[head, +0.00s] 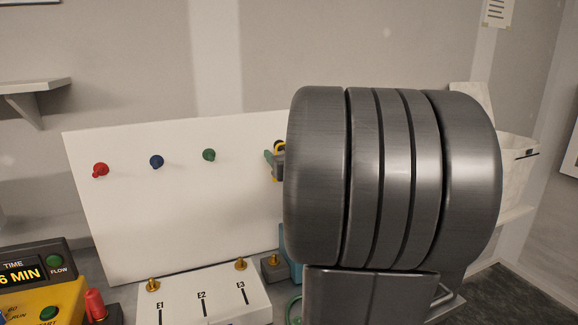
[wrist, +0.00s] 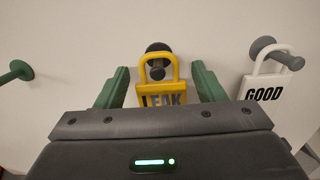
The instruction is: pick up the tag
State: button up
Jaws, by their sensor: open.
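In the wrist view a yellow padlock-shaped tag (wrist: 161,96) marked LEAK hangs by its loop from a dark peg (wrist: 157,66) on a white board. My gripper (wrist: 161,85) is open, with one green finger on each side of the yellow tag. Its lower part is hidden behind the gripper body. A white tag (wrist: 265,90) marked GOOD hangs from a grey peg (wrist: 280,53) to the right. In the head view my arm hides most of this; my gripper (head: 272,160) shows only in part, beside a bit of yellow and black.
The white board (head: 180,220) carries red (head: 100,170), blue (head: 156,161) and green (head: 209,155) pegs. In front are a white block (head: 205,300) marked E1, E2, E3 and a yellow timer unit (head: 30,290). A white bin (head: 515,170) stands behind my arm at right.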

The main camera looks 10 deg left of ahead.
jog(key=c, duration=0.8)
jog(key=shift+o, duration=0.2)
jog(key=shift+r, duration=0.15)
jog(key=shift+r+p, duration=0.85)
jog(key=shift+r, duration=0.05)
jog(key=p+v, duration=0.1)
jog(key=v, duration=1.7)
jog(key=shift+f, duration=0.25)
